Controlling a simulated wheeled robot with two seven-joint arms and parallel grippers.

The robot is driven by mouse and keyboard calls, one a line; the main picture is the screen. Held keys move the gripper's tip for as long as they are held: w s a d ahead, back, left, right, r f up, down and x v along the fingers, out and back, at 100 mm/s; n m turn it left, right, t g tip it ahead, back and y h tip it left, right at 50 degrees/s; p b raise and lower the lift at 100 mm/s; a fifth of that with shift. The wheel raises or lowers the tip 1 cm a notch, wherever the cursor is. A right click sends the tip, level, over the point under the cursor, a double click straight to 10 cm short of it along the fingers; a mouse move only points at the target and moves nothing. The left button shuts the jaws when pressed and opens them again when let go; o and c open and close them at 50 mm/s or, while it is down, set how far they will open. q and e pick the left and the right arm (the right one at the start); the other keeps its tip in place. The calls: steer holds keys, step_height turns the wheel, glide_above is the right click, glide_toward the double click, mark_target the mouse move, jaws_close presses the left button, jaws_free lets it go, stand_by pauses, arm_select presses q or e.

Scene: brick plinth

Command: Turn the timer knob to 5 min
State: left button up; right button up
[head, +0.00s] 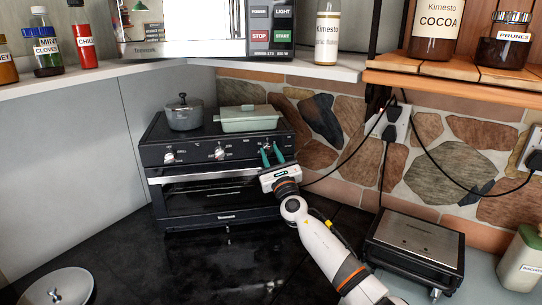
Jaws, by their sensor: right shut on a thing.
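A black toaster oven (206,219) stands on the dark counter against the corner. Its control strip carries a left knob (168,158) and a middle knob (219,153), both with pale fronts. My right gripper (271,153) reaches up from the lower right, and its teal fingers are at the right end of the strip. They are shut on the rightmost knob, taken as the timer knob, which the fingers largely hide. Its pointer and the dial marks are too small or covered to read. My left gripper is not in view.
A grey lidded pot (184,115) and a pale green dish (248,120) stand on the oven. A black-and-steel appliance (415,245) is at right, a round lid (62,287) at lower left. A microwave (205,30) stands on the shelf above. Cords hang from the wall socket (397,121).

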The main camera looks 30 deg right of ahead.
steer(key=shift+m, duration=0.3)
steer(key=m+h+b, duration=0.2)
steer(key=m, duration=0.1)
steer(key=shift+a+f+g, duration=0.15)
steer(key=shift+g, duration=0.15)
steer(key=m+h+b, duration=0.1)
steer(key=m+h, duration=0.1)
steer(key=m, duration=0.2)
steer(key=shift+a+m+g+h+b, duration=0.1)
steer(key=shift+m+g+h+b, duration=0.2)
steer(key=shift+g, duration=0.1)
steer(key=m, duration=0.2)
steer(key=m+g+h+b, duration=0.1)
steer(key=m, duration=0.1)
steer(key=shift+w+a+h, duration=0.1)
steer(key=shift+h, duration=0.2)
steer(key=shift+m+g+h+b, duration=0.4)
steer(key=shift+m+g, duration=0.2)
steer(key=shift+m, duration=0.65)
steer(key=shift+m+g+h+b, duration=0.4)
steer(key=shift+m+g, duration=0.2)
steer(key=shift+m, duration=0.65)
steer(key=shift+r, duration=0.2)
